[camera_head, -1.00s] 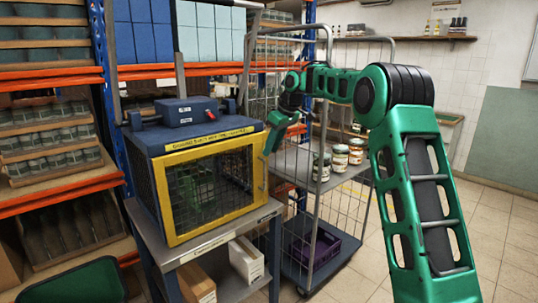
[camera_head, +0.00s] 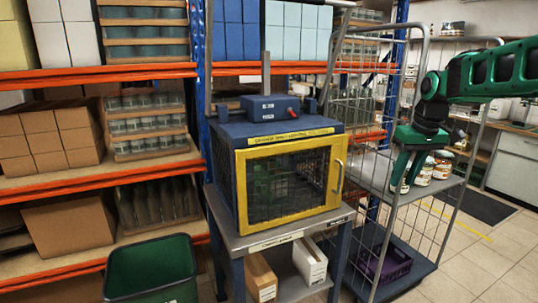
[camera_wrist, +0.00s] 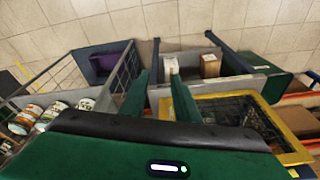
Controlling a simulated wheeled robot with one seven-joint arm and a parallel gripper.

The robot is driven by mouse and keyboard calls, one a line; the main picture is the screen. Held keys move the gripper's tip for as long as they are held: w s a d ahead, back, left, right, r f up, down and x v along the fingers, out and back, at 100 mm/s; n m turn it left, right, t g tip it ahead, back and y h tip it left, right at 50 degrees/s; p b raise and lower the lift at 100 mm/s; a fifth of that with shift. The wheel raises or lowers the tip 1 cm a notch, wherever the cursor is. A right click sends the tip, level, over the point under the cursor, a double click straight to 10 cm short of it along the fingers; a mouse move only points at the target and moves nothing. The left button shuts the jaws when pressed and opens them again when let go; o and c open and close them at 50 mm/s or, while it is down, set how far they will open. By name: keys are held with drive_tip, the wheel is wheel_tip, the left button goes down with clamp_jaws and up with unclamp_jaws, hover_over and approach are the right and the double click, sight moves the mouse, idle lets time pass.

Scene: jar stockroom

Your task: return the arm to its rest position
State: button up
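My green arm (camera_head: 490,70) reaches in from the right edge of the head view, with its wrist bent downward. My gripper (camera_head: 404,186) hangs pointing down in front of the wire trolley (camera_head: 345,150), to the right of the yellow-framed cage (camera_head: 240,190). In the wrist view my gripper (camera_wrist: 160,78) shows two green fingers standing apart with nothing between them. The cage's yellow frame (camera_wrist: 290,140) lies to the right of the fingers there, and its door is shut. The rest of my arm is out of view.
Jars (camera_head: 442,165) stand on the trolley's shelf, partly behind my gripper. A purple crate (camera_head: 385,262) sits on its lower deck. A green bin (camera_head: 150,268) stands before the orange-beamed shelving (camera_head: 100,180). Tiled floor (camera_head: 480,265) is open at the right.

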drive_tip(key=s+d+f+m, duration=0.1)
drive_tip(key=s+f, duration=0.3)
drive_tip(key=s, duration=0.8)
drive_tip(key=s+d+f+m+g, duration=0.1)
drive_tip(key=s+f+m, duration=0.3)
drive_tip(key=s, duration=0.9)
drive_tip(key=s+d+f+m+g, duration=0.1)
drive_tip(key=s+f+m, duration=0.2)
drive_tip(key=s, duration=0.9)
drive_tip(key=shift+s+f, duration=0.35)
drive_tip(key=shift+f, duration=0.1)
drive_tip(key=shift+w+f+g+h, duration=0.25)
drive_tip(key=shift+w+g+h, duration=0.05)
drive_tip(key=shift+w, duration=0.35)
